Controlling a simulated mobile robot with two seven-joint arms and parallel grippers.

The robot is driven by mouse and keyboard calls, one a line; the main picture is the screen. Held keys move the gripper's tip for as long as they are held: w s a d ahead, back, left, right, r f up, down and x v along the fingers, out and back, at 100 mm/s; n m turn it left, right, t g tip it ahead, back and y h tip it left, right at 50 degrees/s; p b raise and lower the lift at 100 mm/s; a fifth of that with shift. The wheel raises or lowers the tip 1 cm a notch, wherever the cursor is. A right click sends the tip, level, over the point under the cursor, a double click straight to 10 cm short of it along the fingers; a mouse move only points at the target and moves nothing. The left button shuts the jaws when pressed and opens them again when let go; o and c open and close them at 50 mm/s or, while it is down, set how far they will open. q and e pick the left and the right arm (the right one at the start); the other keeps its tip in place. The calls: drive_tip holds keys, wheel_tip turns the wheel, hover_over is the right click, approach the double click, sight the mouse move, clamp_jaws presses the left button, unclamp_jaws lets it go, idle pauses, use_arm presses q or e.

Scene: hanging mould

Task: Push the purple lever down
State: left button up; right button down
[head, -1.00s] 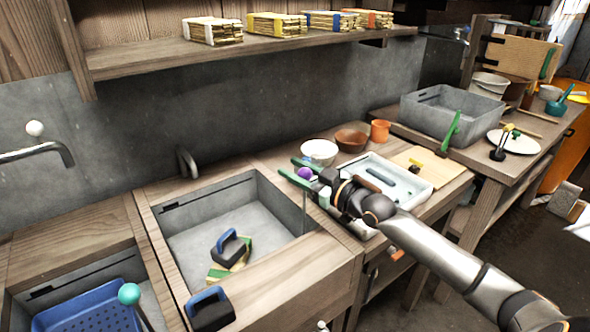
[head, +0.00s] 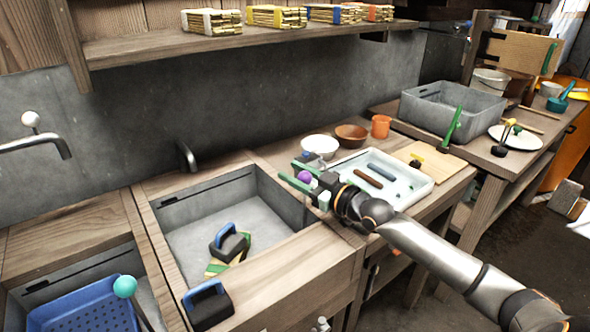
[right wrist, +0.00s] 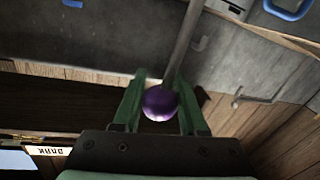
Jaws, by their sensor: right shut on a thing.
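The purple lever ends in a round purple knob (head: 304,177), beside the right rim of the middle sink. My right gripper (head: 290,170) has green fingers on either side of the knob and is shut on it. In the right wrist view the knob (right wrist: 160,104) sits between the two green fingers, with the grey lever rod (right wrist: 183,45) running up and away from it. In the head view the rod is mostly hidden. My left gripper is not in view.
The middle sink (head: 265,238) holds a blue-handled brush (head: 230,243). Another brush (head: 208,305) stands on its front rim. A white tray (head: 420,188) with several items, a white bowl (head: 320,147) and an orange cup (head: 381,127) stand close behind and right of my gripper.

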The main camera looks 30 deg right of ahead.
drive_tip(key=shift+f, duration=0.95)
drive_tip(key=c, duration=0.9)
unclamp_jaws()
drive_tip(key=o, duration=0.4)
drive_tip(key=shift+r, duration=0.1)
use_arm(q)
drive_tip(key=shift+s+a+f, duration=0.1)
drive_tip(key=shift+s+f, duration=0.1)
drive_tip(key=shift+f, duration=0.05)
use_arm(e)
drive_tip(key=shift+o, duration=0.2)
drive_tip(key=p+v, duration=0.1)
drive_tip(key=v, duration=0.8)
drive_tip(key=shift+s, duration=0.35)
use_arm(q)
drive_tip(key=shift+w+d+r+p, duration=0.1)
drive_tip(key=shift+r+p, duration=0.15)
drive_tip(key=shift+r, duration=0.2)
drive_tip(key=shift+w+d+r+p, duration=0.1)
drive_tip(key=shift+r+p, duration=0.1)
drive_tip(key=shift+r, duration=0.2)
use_arm(e)
drive_tip(key=shift+v, duration=1.4)
